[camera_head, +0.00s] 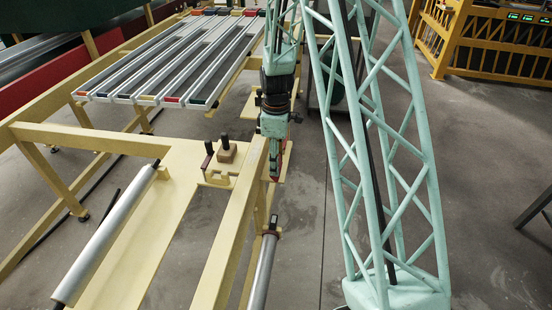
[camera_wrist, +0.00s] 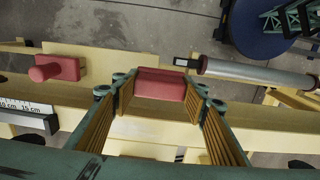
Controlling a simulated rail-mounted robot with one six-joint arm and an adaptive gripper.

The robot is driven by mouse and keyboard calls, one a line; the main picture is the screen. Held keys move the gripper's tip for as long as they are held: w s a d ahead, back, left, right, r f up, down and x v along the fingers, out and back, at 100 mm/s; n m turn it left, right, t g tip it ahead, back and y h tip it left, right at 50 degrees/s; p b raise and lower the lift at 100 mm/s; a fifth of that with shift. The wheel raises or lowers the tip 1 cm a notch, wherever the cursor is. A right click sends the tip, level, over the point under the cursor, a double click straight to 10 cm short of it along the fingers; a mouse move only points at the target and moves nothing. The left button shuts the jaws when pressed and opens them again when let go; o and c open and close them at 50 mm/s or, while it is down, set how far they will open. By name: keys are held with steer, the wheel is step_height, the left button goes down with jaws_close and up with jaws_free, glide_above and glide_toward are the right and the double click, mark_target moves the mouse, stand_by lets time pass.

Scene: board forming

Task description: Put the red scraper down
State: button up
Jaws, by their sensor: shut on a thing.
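The red scraper (camera_wrist: 160,83) shows in the wrist view as a red block between my fingertips. My gripper (camera_wrist: 155,92) is shut on it, with one finger on each side. In the head view my gripper (camera_head: 274,160) points down beside the yellow frame beam, and a small red part of the scraper (camera_head: 275,179) shows below it. The rest of the scraper is hidden by the fingers and beam. I cannot tell whether it touches the surface beneath.
A reddish block with a knob (camera_wrist: 58,68) lies left of my gripper in the wrist view. A silver roller (camera_wrist: 255,75) is at right. A ruler-marked bar (camera_wrist: 25,117) is at lower left. In the head view, slatted rails (camera_head: 170,62) stand behind, and yellow beams (camera_head: 225,250) run close by.

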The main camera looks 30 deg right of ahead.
steer(key=w+d, duration=0.3)
steer(key=w, duration=0.2)
steer(key=shift+w+f, duration=0.2)
steer(key=shift+f, duration=0.05)
steer(key=shift+w, duration=0.1)
steer(key=shift+w+d+f, duration=0.1)
steer(key=shift+w+f, duration=0.05)
steer(key=shift+f, duration=0.75)
steer(key=shift+w+d+f, duration=0.1)
steer(key=shift+w+f, duration=0.05)
steer(key=shift+f, duration=0.75)
steer(key=shift+f, duration=0.15)
steer(key=o, duration=0.9)
steer(key=shift+o, duration=0.2)
steer(key=shift+r, duration=0.2)
